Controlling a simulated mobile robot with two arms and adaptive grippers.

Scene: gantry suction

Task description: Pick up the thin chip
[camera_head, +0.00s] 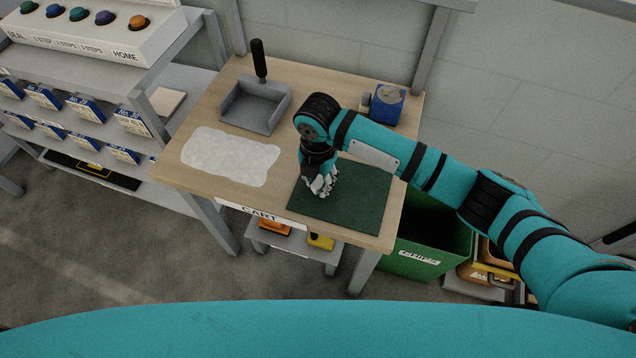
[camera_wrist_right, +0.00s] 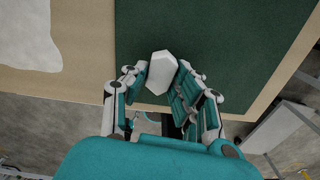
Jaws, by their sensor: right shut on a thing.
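The thin chip (camera_wrist_right: 162,70), a pale grey angular flake, shows in the right wrist view between the fingertips of my right gripper (camera_wrist_right: 164,82). The gripper is shut on it. In the head view my right gripper (camera_head: 320,186) points down over the left part of the dark green mat (camera_head: 360,206). There the chip cannot be told apart from the fingers. How far the chip is above the mat is hard to tell. My left gripper is not in view.
The wooden cart (camera_head: 207,190) also holds a grey dustpan (camera_head: 254,104), a white cloth-like sheet (camera_head: 230,155) and a blue device (camera_head: 388,105). A green bin (camera_head: 425,247) labelled for chips stands at the right, below the top. Shelves with blue-labelled boxes (camera_head: 85,108) stand left.

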